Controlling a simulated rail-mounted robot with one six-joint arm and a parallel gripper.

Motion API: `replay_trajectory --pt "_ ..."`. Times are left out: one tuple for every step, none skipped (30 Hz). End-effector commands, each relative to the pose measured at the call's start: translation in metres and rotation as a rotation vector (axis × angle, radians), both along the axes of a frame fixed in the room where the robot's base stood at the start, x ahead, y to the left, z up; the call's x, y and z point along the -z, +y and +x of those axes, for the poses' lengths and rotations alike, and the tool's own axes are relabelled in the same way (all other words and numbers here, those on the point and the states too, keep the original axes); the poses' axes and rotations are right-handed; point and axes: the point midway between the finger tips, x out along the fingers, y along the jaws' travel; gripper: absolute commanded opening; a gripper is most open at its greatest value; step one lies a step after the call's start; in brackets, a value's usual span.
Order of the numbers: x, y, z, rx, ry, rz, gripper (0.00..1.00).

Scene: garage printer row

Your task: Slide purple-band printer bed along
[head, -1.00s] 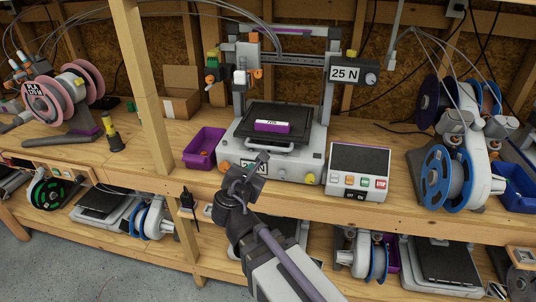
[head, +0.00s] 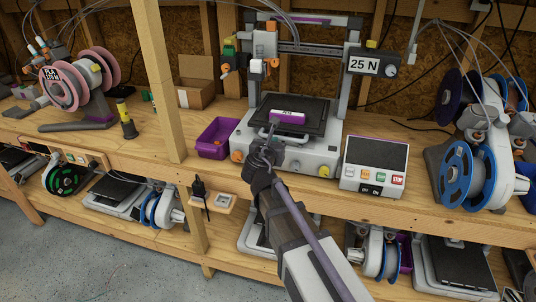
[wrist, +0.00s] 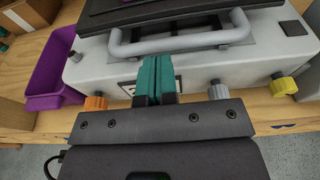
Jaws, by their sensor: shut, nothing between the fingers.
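The purple-band printer (head: 333,158) stands on the upper bench, with a purple strip on its top bar. Its black bed (head: 312,105) carries a small purple-and-white block (head: 288,116). A grey bar handle (head: 291,140) is at the bed's front; in the wrist view the handle (wrist: 190,46) spans the top, its left leg bending down. My gripper (head: 268,148) is in front of the printer near the handle's left part. In the wrist view its teal fingers (wrist: 156,75) are shut and empty, tips just below the bar in the picture; contact cannot be told.
A purple bin (head: 212,139) stands left of the printer and a control box (head: 374,165) stands right. An orange knob (wrist: 96,103) and a yellow knob (wrist: 284,86) stick out of the printer front. A wooden post (head: 162,80) rises at left.

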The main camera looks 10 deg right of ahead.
Motion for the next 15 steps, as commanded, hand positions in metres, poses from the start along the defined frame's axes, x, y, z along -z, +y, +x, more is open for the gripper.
replay_trajectory --pt "0.003 -0.002 0.008 0.000 0.000 0.000 0.00" --pt "0.003 -0.004 0.011 0.000 0.000 0.000 0.00" --pt "0.004 -0.005 0.014 0.000 0.000 0.000 0.00" --pt "0.004 -0.006 0.016 0.000 0.000 0.000 0.00" --pt "0.004 -0.007 0.017 0.000 0.000 0.000 0.00" --pt "0.004 -0.008 0.018 0.000 0.000 0.000 0.00" --pt "0.004 -0.008 0.018 0.000 0.000 0.000 0.00" --pt "0.004 -0.008 0.018 0.000 0.000 0.000 0.00" --pt "0.004 -0.008 0.018 0.000 0.000 0.000 0.00" --pt "0.004 -0.008 0.018 0.000 0.000 0.000 0.00" --pt "0.004 -0.008 0.018 0.000 0.000 0.000 0.00" --pt "0.004 -0.008 0.018 0.000 0.000 0.000 0.00" --pt "0.004 -0.008 0.018 0.000 0.000 0.000 0.00" --pt "0.004 -0.008 0.018 0.000 0.000 0.000 0.00" --pt "0.004 -0.008 0.018 0.000 0.000 0.000 0.00"
